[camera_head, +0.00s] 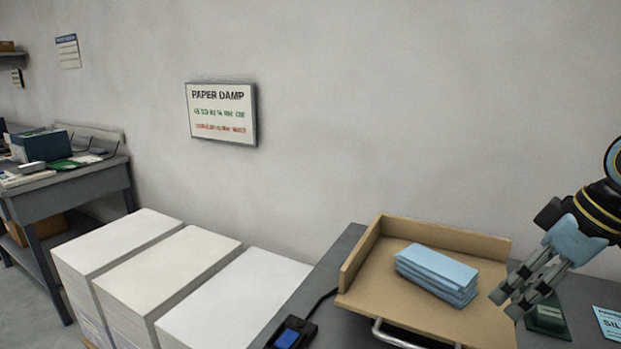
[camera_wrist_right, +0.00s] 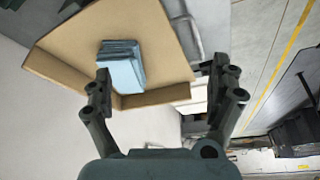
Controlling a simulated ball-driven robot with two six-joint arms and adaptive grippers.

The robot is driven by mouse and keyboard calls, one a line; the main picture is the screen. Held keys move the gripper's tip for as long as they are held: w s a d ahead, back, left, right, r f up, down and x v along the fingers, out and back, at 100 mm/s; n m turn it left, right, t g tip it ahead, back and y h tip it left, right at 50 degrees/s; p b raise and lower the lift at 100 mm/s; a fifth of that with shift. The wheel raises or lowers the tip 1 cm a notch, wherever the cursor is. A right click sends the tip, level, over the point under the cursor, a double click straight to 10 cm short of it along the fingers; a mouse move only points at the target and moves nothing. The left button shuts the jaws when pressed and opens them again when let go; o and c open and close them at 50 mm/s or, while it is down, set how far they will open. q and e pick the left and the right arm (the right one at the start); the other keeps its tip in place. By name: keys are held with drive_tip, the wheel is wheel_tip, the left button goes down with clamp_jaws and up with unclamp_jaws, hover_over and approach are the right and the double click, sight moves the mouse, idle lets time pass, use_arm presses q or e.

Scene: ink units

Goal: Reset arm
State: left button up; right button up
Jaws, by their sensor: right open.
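My right gripper (camera_head: 515,298) is at the right of the head view, above the grey table and just right of the tan tray (camera_head: 395,273). Its fingers point down and to the left. In the right wrist view my right gripper (camera_wrist_right: 163,82) is open, with nothing between its fingers. A stack of folded light blue cloths (camera_head: 436,272) lies in the tray, apart from the gripper. The cloths also show in the right wrist view (camera_wrist_right: 122,72). My left gripper is not in view.
Tall white paper stacks (camera_head: 235,304) stand left of the table. A black device with a blue top (camera_head: 289,336) sits at the tray's left. A green item (camera_head: 547,318) and a light blue card (camera_head: 610,324) lie at the right. A sign (camera_head: 221,113) hangs on the wall.

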drive_tip(key=s+a+f+m+h, duration=0.1)
drive_tip(key=s+a+f, duration=0.2)
drive_tip(key=s+f, duration=0.15)
drive_tip(key=s+a+f+m, duration=0.1)
drive_tip(key=s+a+f, duration=0.15)
drive_tip(key=s, duration=0.35)
drive_tip(key=s+m+h, duration=0.3)
drive_tip(key=s+m, duration=0.1)
drive_tip(key=s, duration=0.8)
wheel_tip(320, 180, down, 34)
drive_tip(key=s+d+g+b, duration=0.1)
drive_tip(key=s+d+b, duration=0.15)
drive_tip(key=b, duration=0.35)
use_arm(q)
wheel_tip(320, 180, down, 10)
drive_tip(key=b, duration=0.3)
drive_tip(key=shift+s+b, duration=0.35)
use_arm(e)
drive_tip(key=s+f+g, duration=0.1)
drive_tip(key=s+f, duration=1.6)
drive_tip(key=f, duration=0.1)
drive_tip(key=shift+s+d+f+m+g+y, duration=0.25)
drive_tip(key=shift+s+m+g+y, duration=0.05)
drive_tip(key=shift+s+m, duration=0.1)
